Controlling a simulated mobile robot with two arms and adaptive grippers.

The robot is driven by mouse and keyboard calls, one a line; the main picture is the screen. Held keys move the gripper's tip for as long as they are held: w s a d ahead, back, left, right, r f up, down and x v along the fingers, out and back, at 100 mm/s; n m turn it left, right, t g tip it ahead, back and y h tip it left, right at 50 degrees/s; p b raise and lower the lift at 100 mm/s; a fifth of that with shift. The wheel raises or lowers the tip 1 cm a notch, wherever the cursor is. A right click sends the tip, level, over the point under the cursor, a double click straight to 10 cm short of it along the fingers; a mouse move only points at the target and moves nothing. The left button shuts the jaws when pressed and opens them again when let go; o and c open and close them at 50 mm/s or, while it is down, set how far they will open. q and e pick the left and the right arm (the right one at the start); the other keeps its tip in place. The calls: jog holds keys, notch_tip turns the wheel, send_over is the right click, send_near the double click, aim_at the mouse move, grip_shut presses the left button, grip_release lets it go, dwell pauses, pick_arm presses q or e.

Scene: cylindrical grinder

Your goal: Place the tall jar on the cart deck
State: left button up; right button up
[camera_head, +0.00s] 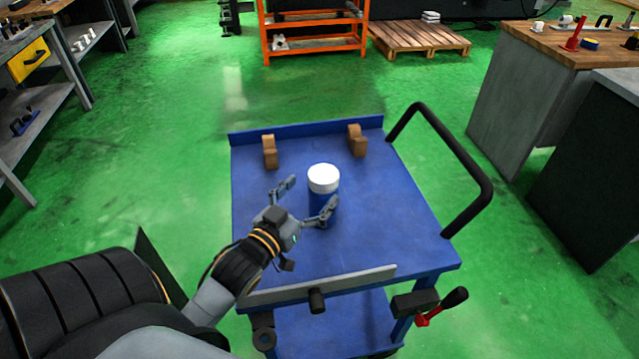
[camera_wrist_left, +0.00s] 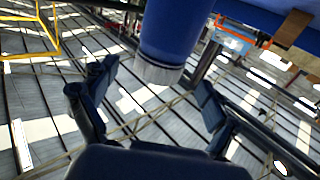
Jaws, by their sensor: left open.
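The tall jar (camera_head: 323,179) has a blue body and a white lid. It stands upright on the blue cart deck (camera_head: 395,215), near the middle. My left gripper (camera_head: 304,200) is open beside the jar, and one finger overlaps the jar's lower body in the head view. In the left wrist view the picture is turned over, and the jar (camera_wrist_left: 172,38) shows lid down beyond the open left gripper (camera_wrist_left: 155,95), with a visible gap between the fingers and the jar. The jar's base is partly hidden in the head view. My right gripper is not in view.
Two brown blocks (camera_head: 270,152) (camera_head: 357,141) stand at the deck's far side. A black handle (camera_head: 465,165) rises at the cart's right. Workbenches flank the cart at the left and right (camera_head: 520,90). An orange rack (camera_head: 312,35) and a pallet (camera_head: 415,38) stand behind. Much of the deck is clear.

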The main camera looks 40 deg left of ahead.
pick_arm(q)
jog(key=shift+s+d, duration=0.15)
jog(key=shift+s, duration=1.2)
